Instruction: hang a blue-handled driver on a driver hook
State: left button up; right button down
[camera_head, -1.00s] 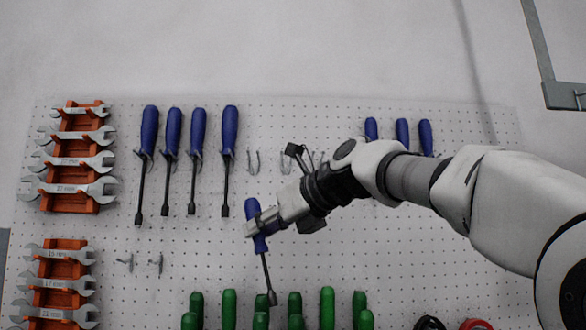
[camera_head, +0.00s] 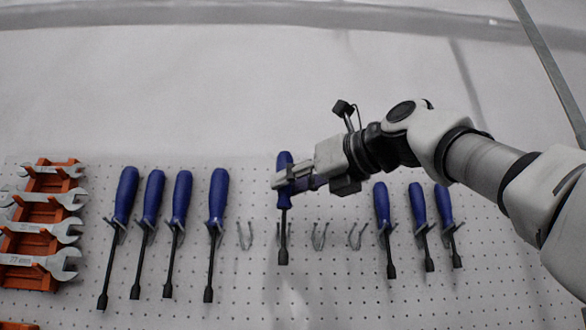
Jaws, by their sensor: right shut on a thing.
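A blue-handled driver (camera_head: 284,166) is held upright in my right gripper (camera_head: 282,183), shaft pointing down. The gripper is shut around the lower part of its handle. The driver is in front of the hook row, between an empty hook (camera_head: 245,235) on its left and another empty hook (camera_head: 319,236) on its right. A hook partly shows behind its shaft; I cannot tell whether the driver touches it. One more empty hook (camera_head: 357,236) is farther right. My left gripper is not in view.
Several blue-handled drivers (camera_head: 218,195) hang on the left of the pegboard (camera_head: 330,295), and three more (camera_head: 418,205) hang on the right, below my right arm. An orange rack (camera_head: 30,243) with wrenches is at the far left.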

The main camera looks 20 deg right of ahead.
jog(key=shift+w+d+f+p, duration=0.1)
jog(key=shift+w+d+p, duration=0.2)
jog(key=shift+w+p, duration=0.6)
jog(key=shift+w+d+f+p, duration=0.1)
jog(key=shift+w+d+p, duration=0.15)
jog(key=shift+w+p, duration=0.6)
jog(key=shift+w+d+f+p, duration=0.1)
jog(key=shift+w+d+p, duration=0.2)
jog(key=shift+w+p, duration=0.6)
jog(key=shift+w+d+f, duration=0.15)
jog(key=shift+w+f, duration=0.05)
jog(key=shift+w, duration=0.55)
jog(key=shift+f, duration=0.1)
jog(key=c, duration=0.8)
grip_release()
jog(key=shift+w+f, duration=0.1)
